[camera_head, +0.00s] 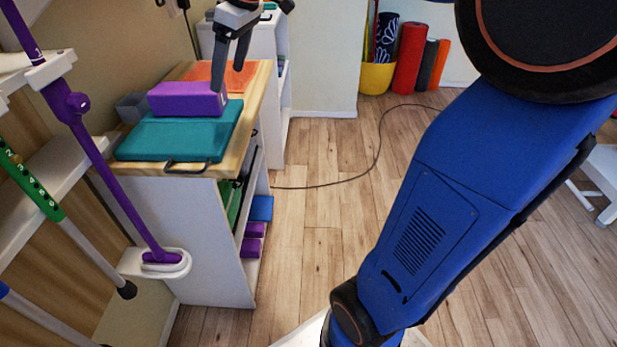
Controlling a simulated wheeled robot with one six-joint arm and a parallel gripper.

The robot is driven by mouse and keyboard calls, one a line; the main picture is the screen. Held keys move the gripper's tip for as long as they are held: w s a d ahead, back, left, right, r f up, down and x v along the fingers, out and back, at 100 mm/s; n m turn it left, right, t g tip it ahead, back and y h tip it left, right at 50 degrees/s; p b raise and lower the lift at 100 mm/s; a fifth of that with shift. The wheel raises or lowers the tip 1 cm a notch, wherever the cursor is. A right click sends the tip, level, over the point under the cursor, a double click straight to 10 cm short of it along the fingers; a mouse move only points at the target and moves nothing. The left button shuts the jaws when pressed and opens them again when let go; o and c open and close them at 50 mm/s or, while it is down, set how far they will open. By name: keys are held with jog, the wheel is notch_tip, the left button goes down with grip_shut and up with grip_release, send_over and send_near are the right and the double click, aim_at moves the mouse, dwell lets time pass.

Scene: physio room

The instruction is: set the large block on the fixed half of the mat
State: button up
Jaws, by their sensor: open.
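A purple block (182,104), long and box-shaped, lies on the teal mat (175,140) on top of the wooden-topped cabinet. It sits toward the mat's far left part. The mat looks thick and flat, with a dark handle (188,166) at its near edge; I cannot tell its two halves apart. My gripper (229,78) hangs over the cabinet top at the block's right end, fingers pointing down and apart. One finger is right beside or just behind that end; I cannot tell whether it touches. Nothing shows between the fingers.
A small grey block (132,107) stands left of the purple block, and an orange flat piece (235,77) lies behind. Wall-held sticks, one purple (110,170), stand at the left. A cable (375,160) crosses the floor. Rolled mats (408,58) stand far back.

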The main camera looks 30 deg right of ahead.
jog(key=s+d+f+m+h, duration=0.1)
jog(key=s+f+m, duration=0.2)
jog(key=s+f, duration=0.3)
jog(key=s+d+f+m+t+h, duration=0.1)
jog(key=s+f, duration=0.5)
jog(key=s, duration=0.6)
jog(key=s+d+f+m, duration=0.2)
jog(key=s+f+m, duration=0.2)
jog(key=s, duration=0.5)
notch_tip(320, 180, down, 2)
jog(key=shift+d+f+m+t+h, duration=0.1)
jog(key=shift+d+m+t+h, duration=0.2)
jog(key=shift+t+h, duration=0.1)
